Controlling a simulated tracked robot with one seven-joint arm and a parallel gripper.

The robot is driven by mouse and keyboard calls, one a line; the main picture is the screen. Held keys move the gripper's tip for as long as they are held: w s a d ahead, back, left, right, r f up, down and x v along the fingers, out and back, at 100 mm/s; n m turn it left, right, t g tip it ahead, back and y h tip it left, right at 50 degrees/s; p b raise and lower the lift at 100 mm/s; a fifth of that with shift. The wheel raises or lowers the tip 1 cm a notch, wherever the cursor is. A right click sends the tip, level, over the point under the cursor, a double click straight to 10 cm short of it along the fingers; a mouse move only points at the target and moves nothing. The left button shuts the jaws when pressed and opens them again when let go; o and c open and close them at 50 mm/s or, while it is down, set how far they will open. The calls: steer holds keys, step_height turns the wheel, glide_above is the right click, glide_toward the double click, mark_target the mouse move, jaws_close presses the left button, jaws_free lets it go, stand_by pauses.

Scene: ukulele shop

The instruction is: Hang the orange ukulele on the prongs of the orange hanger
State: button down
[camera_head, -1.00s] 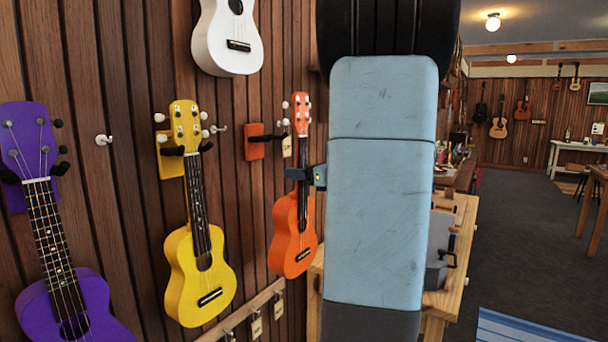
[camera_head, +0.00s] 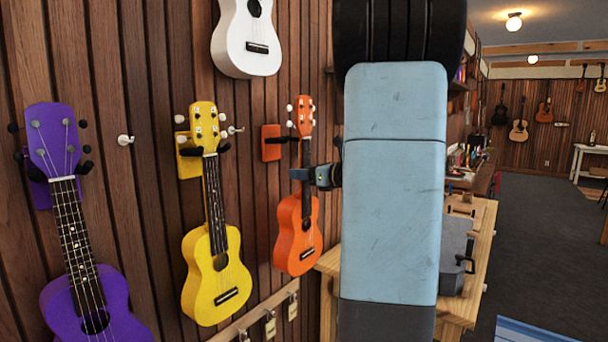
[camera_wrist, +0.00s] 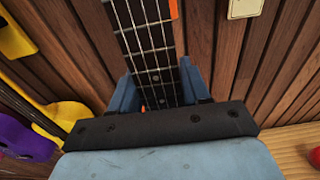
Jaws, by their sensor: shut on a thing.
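The orange ukulele (camera_head: 296,245) hangs upright in front of the wall in the head view, its headstock level with the orange hanger (camera_head: 270,143). The hanger is an orange plate on the wall, with dark prongs (camera_head: 285,139) reaching towards the ukulele's neck. I cannot tell whether the neck is between the prongs. My gripper (camera_head: 306,174) is shut on the neck below the headstock. In the wrist view, my gripper (camera_wrist: 158,90) has its blue fingers on either side of the dark, stringed neck (camera_wrist: 148,40). My arm hides the area to the right.
A yellow ukulele (camera_head: 217,270) and a purple ukulele (camera_head: 88,300) hang to the left. A white ukulele (camera_head: 246,38) hangs above. A wooden bench (camera_head: 470,280) stands right of my arm. Open floor (camera_head: 540,240) lies beyond it.

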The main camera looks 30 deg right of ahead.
steer(key=shift+w+r, duration=0.15)
steer(key=shift+r, duration=0.25)
stand_by(0.8)
steer(key=shift+w+a, duration=0.1)
steer(key=shift+r+x, duration=0.1)
steer(key=shift+x, duration=1.25)
steer(key=shift+r+x, duration=0.15)
steer(key=shift+x, duration=1.15)
steer(key=shift+f, duration=1.1)
steer(key=shift+c, duration=2.3)
jaws_free()
